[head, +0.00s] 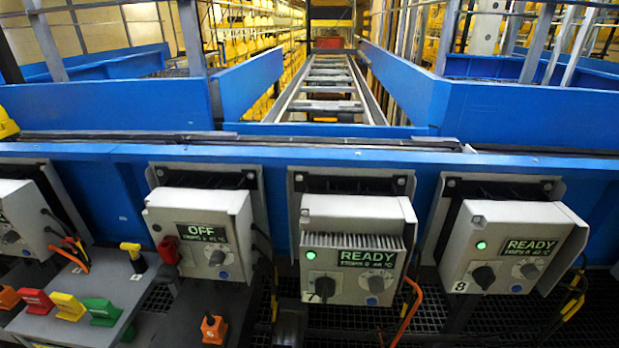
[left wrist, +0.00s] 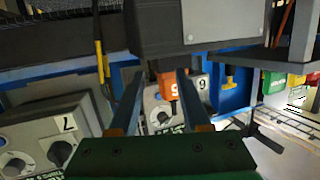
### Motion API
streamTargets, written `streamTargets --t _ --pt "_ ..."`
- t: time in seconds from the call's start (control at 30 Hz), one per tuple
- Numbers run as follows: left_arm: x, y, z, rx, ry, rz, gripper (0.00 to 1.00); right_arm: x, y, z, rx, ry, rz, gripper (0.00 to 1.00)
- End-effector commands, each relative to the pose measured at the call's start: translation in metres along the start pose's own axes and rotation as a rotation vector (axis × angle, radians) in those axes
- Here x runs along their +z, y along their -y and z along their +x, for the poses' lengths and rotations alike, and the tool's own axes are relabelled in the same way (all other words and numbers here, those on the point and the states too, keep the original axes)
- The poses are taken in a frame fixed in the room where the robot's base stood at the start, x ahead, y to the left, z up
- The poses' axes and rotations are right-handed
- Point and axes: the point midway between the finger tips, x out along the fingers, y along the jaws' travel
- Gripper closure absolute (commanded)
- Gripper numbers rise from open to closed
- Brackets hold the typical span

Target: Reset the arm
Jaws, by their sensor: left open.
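My left gripper (left wrist: 159,78) shows in the left wrist view with two dark fingers spread apart. It is open and holds nothing. Beyond the fingers are an orange block (left wrist: 173,84) and a grey control box with a dial (left wrist: 160,117); whether the fingers touch either cannot be told. Neither gripper shows in the head view, and my right gripper is in no frame.
Several grey control boxes line the blue conveyor frame (head: 330,150); one reads OFF (head: 205,225), two read READY (head: 358,245) (head: 515,235). Coloured connectors sit on a grey panel (head: 90,290) at left. Yellow and orange cables hang between boxes.

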Motion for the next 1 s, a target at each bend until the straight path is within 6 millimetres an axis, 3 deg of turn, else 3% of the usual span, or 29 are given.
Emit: streamTargets --t 0.17,0.27,0.37,0.4,0.5,0.6,0.7,1.0 --pt "0.064 -0.025 -0.022 0.166 0.212 0.053 0.52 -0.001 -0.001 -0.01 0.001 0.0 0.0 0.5" --pt "0.114 -0.033 -0.05 0.262 0.394 0.093 0.52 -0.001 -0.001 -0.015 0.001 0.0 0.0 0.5" --pt "0.176 -0.024 -0.098 0.341 0.644 0.156 0.52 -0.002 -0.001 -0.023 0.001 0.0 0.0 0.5" --pt "0.2 -0.014 -0.123 0.36 0.757 0.187 0.52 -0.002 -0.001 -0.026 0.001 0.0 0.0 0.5" --pt "0.243 0.021 -0.18 0.364 1.006 0.263 0.52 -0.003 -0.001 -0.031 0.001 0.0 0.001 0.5" --pt "0.264 0.05 -0.218 0.341 1.158 0.317 0.52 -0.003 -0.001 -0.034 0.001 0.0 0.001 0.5" --pt "0.271 0.064 -0.234 0.327 1.222 0.343 0.52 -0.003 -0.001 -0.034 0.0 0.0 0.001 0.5" --pt "0.273 0.065 -0.236 0.324 1.23 0.344 0.52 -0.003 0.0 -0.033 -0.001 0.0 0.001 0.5"
